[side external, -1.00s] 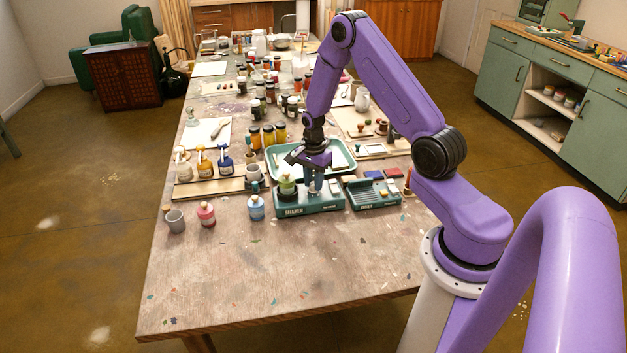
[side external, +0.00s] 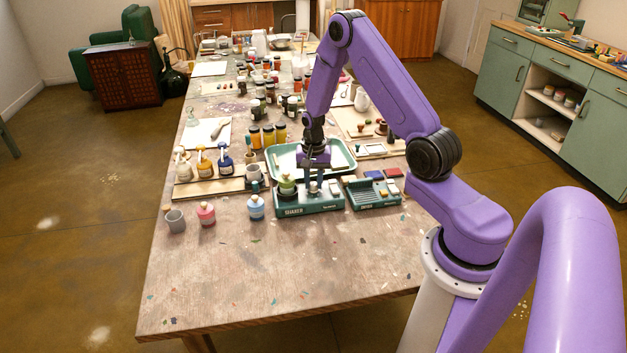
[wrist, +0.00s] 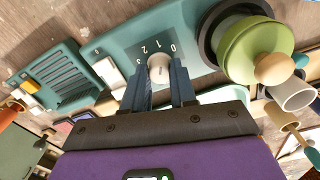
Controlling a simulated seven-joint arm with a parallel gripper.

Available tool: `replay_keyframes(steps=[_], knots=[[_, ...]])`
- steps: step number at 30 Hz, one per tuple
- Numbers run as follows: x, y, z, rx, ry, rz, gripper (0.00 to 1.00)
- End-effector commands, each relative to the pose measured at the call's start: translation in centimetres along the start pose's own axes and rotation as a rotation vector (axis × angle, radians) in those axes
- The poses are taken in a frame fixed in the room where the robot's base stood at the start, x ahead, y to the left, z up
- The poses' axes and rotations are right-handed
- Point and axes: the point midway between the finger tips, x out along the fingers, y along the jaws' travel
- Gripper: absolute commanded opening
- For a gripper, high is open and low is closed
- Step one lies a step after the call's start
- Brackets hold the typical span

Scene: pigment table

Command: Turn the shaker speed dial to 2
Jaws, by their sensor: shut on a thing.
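The teal shaker (side external: 308,207) stands on the table, and its top fills the upper middle of the wrist view (wrist: 128,42). Its pale round speed dial (wrist: 159,67) sits beside a dark scale plate with the numbers 0, 1, 2 and 3. I cannot tell which number the dial points to. My gripper (wrist: 160,78) is shut on the dial, one blue-grey finger on each side. In the side view my gripper (side external: 313,182) reaches down onto the shaker; the fingers hide most of the dial there. A green jar (wrist: 255,50) with a tan knob stands on the shaker's round platform.
A teal slotted rack (side external: 374,196) stands close on the shaker's right. A teal tray (side external: 345,150) lies just behind. A blue bottle (side external: 256,207) and a pink bottle (side external: 206,214) stand to the left. The front of the table (side external: 270,270) is clear.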

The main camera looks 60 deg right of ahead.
Motion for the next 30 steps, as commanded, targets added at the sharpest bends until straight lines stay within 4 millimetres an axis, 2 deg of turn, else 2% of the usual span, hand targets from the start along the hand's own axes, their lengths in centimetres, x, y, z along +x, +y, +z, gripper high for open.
replay_keyframes(steps=[18, 30], knots=[[-0.07, -0.04, -0.01, -0.568, 0.001, 0.000, 0.00], [-0.08, -0.04, -0.03, -0.794, 0.001, 0.000, 0.00]])
